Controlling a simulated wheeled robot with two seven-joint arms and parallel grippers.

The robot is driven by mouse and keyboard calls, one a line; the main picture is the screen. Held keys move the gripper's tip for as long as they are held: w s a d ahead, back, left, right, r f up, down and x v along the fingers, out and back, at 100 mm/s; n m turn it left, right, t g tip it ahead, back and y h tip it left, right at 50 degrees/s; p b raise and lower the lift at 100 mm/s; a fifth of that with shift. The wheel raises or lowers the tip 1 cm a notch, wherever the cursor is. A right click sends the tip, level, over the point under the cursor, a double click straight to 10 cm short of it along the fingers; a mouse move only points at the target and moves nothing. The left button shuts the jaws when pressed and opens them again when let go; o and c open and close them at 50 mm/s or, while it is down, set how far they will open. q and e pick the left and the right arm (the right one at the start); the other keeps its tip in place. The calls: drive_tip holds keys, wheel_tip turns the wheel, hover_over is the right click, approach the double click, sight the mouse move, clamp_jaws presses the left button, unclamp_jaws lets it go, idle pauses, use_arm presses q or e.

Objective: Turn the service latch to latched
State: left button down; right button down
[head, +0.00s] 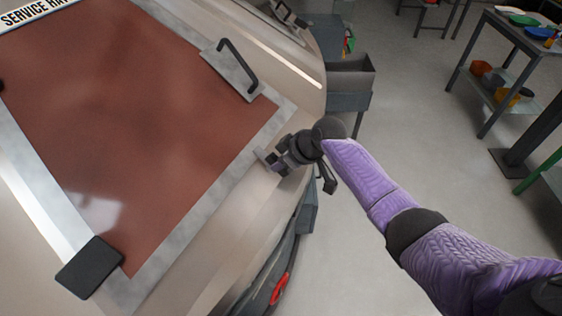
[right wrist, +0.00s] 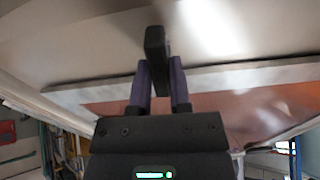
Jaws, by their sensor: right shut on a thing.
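The brown-red service hatch (head: 130,110) fills the left of the head view, in a pale metal frame. My right gripper (head: 274,161) is at the right edge of this frame. In the right wrist view its two purple fingers (right wrist: 158,85) are shut on a dark bar (right wrist: 155,45), which looks like the service latch's handle. In the head view the gripper covers most of the latch, and a small pale metal piece shows beside the fingertips. The latch's exact angle is hard to tell. My left gripper is not in view.
A black bar handle (head: 238,64) on a metal plate stands on the hatch's upper right. A dark block (head: 89,267) sits at the hatch's lower corner. A grey bin (head: 350,75) stands beyond the casing. A workbench (head: 515,30) is at the upper right. Open floor lies between.

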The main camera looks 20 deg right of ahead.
drive_tip(key=shift+n, duration=0.3)
idle(0.4)
drive_tip(key=c, duration=0.6)
unclamp_jaws()
drive_tip(key=shift+o, duration=0.2)
drive_tip(key=p+v, duration=0.1)
drive_tip(key=v, duration=0.9)
